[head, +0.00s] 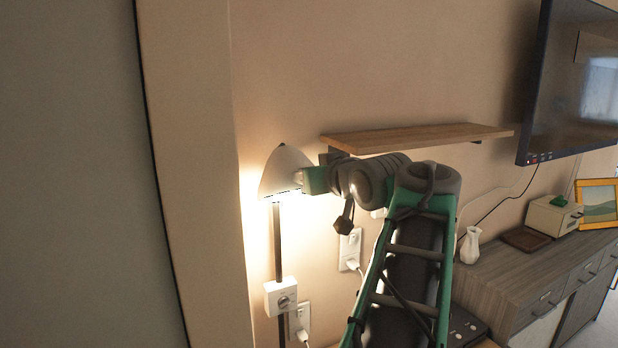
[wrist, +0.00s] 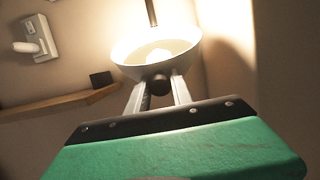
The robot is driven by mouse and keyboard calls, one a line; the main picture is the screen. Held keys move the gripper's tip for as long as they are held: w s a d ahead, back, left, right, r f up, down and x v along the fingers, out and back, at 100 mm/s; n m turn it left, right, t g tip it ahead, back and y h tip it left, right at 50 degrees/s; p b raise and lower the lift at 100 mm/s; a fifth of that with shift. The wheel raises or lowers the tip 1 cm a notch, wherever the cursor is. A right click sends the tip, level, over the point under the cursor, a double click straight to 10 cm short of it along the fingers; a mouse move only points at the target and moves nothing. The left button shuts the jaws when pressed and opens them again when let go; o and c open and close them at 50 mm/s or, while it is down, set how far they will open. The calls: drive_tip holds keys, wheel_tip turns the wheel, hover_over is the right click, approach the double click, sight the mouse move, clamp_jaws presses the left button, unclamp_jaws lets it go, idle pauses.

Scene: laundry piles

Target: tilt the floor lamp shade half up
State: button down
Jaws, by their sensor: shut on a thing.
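The floor lamp's white cone shade (head: 281,172) is lit and stands at the top of a thin dark pole (head: 278,240), its opening facing mostly downward. In the wrist view the shade (wrist: 128,62) shows its rim and the glowing bulb (wrist: 158,57) inside. My gripper (head: 304,180) is at the shade's right side in the head view. In the wrist view my gripper (wrist: 160,88) has its two fingers closed on a dark round knob (wrist: 158,83) at the shade's near edge. The fingertips are partly hidden behind the knob.
A wooden shelf (head: 420,138) is on the wall just above and right of my arm. A white box with a dial (head: 281,297) sits on the lamp pole. Wall sockets (head: 349,250) are behind. A dresser (head: 535,275) and a television (head: 575,80) are at right.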

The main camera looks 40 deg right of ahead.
drive_tip(key=c, duration=1.1)
unclamp_jaws()
drive_tip(key=shift+c, duration=0.2)
drive_tip(key=shift+s, duration=0.1)
drive_tip(key=shift+s+r, duration=0.1)
drive_tip(key=shift+s, duration=0.25)
drive_tip(key=b+v, duration=0.1)
drive_tip(key=v, duration=0.6)
drive_tip(key=shift+a+b, duration=0.15)
drive_tip(key=shift+b, duration=0.15)
